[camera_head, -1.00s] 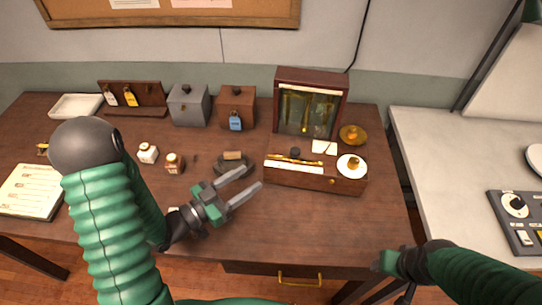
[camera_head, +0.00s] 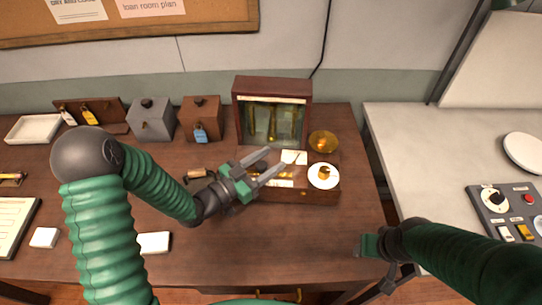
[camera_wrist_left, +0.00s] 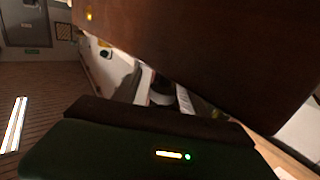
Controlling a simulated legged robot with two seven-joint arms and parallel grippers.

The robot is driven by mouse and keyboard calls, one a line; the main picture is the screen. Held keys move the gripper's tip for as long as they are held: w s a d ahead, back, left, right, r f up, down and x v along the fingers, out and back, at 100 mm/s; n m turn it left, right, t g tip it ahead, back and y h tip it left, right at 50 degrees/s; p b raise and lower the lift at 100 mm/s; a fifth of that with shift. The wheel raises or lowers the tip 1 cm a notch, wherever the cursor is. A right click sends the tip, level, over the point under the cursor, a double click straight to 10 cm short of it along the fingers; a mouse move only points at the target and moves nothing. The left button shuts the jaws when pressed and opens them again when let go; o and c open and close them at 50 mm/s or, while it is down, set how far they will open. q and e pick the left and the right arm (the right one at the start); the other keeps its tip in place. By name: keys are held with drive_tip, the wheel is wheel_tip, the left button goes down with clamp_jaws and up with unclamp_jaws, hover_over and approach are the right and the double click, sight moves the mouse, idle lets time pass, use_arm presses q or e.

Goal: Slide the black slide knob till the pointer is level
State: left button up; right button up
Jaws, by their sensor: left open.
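A wooden balance instrument has an upright glazed case (camera_head: 272,87) with brass parts inside, and a low wooden base (camera_head: 325,197) in front. The black slide knob (camera_head: 262,166) shows as a small dark shape on the base, close to my left gripper's fingers. My left gripper (camera_head: 275,159) is open over the left part of the base. In the left wrist view a dark round knob (camera_wrist_left: 160,96) shows near the fingers; contact cannot be told. The pointer's tilt is too small to read. My right gripper (camera_head: 377,252) is by the table's right front edge, its jaws unclear.
A brass dish (camera_head: 323,141) and a white plate (camera_head: 322,183) with a brass weight are at the instrument's right. A white card (camera_head: 294,157) stands by the case. A grey box (camera_head: 152,120) and a brown box (camera_head: 201,119) stand left. The table front is largely clear.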

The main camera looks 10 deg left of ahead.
use_arm(q)
drive_tip(key=shift+w+d+r, duration=0.1)
drive_tip(key=shift+w+d, duration=0.15)
drive_tip(key=shift+d, duration=0.35)
drive_tip(key=shift+w+a+f, duration=0.2)
drive_tip(key=shift+a, duration=0.5)
drive_tip(key=shift+c, duration=0.5)
drive_tip(key=shift+a, duration=0.1)
drive_tip(key=c, duration=0.5)
drive_tip(key=shift+s+d+r, duration=0.1)
drive_tip(key=shift+d, duration=0.25)
drive_tip(key=c, duration=0.5)
drive_tip(key=shift+d, duration=0.15)
drive_tip(key=shift+a, duration=0.3)
drive_tip(key=shift+d+r, duration=0.1)
